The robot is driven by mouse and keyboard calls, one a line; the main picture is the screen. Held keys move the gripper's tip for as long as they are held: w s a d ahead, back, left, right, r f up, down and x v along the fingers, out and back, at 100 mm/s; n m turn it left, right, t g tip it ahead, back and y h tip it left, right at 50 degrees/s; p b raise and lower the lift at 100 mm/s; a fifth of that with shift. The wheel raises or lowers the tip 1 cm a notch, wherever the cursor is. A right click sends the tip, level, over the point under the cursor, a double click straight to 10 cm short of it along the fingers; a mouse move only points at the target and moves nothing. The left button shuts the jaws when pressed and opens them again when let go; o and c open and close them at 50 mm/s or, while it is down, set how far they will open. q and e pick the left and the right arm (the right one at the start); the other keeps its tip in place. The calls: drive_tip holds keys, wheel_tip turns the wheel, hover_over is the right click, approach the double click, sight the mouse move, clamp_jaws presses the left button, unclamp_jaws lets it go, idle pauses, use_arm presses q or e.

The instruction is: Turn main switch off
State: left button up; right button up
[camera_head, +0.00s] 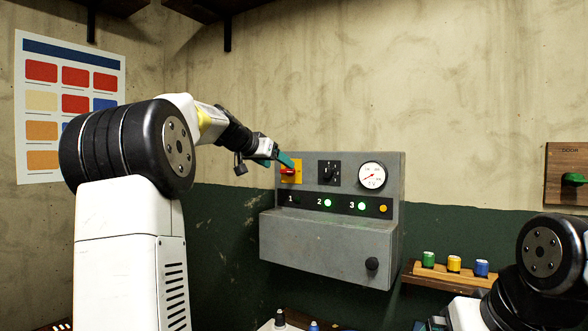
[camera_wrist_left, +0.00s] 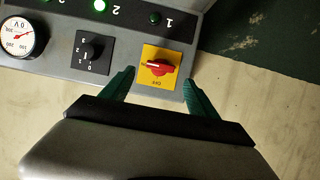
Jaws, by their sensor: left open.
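The main switch is a red rotary knob on a yellow plate (camera_head: 291,171) at the upper left of a grey control box (camera_head: 330,240). In the left wrist view, which shows the panel upside down, the red knob (camera_wrist_left: 160,68) lies roughly crosswise, with a pale mark at its left end and the word OFF on the plate's edge nearest the gripper. My left gripper (camera_head: 285,161) is at the switch. Its green fingers are open, one on each side of the yellow plate, with the knob between them; contact cannot be told.
A black selector (camera_head: 329,172) and a round gauge (camera_head: 372,177) sit right of the switch. Lamps 2 (camera_head: 327,203) and 3 (camera_head: 361,206) glow green; lamp 1 (camera_head: 295,203) looks dark. A rack (camera_head: 440,272) with coloured spools stands at the right.

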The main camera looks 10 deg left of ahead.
sight(286, 169)
use_arm(q)
drive_tip(key=shift+x, duration=2.05)
drive_tip(key=c, duration=1.4)
drive_tip(key=shift+o, duration=0.2)
